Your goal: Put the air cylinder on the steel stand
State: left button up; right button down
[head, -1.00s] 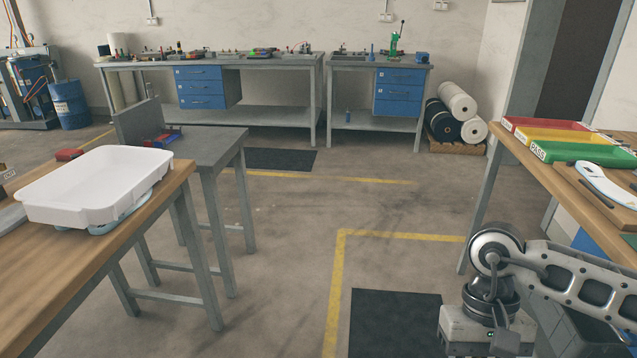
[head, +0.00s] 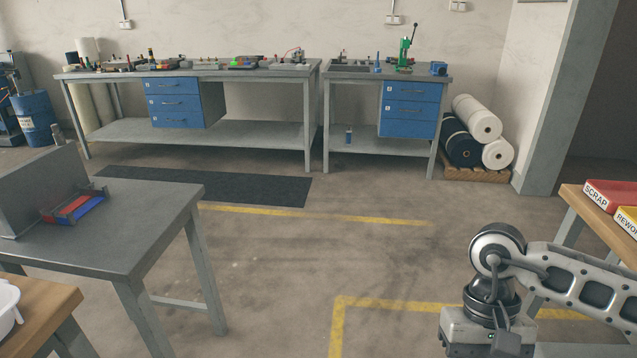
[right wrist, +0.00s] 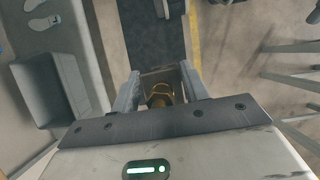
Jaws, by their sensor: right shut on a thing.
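My right gripper (right wrist: 160,85) shows in the right wrist view, its two fingers shut on a small brass-coloured part (right wrist: 159,97), which may be the air cylinder. Most of that part is hidden between the fingers and behind the gripper body. A grey steel stand (head: 125,228) is at the left of the head view, with an upright plate and a red and blue holder (head: 75,207) on top. My left gripper is not in view.
A wooden table (head: 42,318) with the edge of a white tray (head: 8,308) is at the lower left. Another wooden table with a red tray (head: 607,197) and a yellow tray is at the right. Benches (head: 225,135) line the back wall. The floor between is clear.

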aim_at(141, 218)
jog(key=i, duration=2.05)
jog(key=u, duration=2.6)
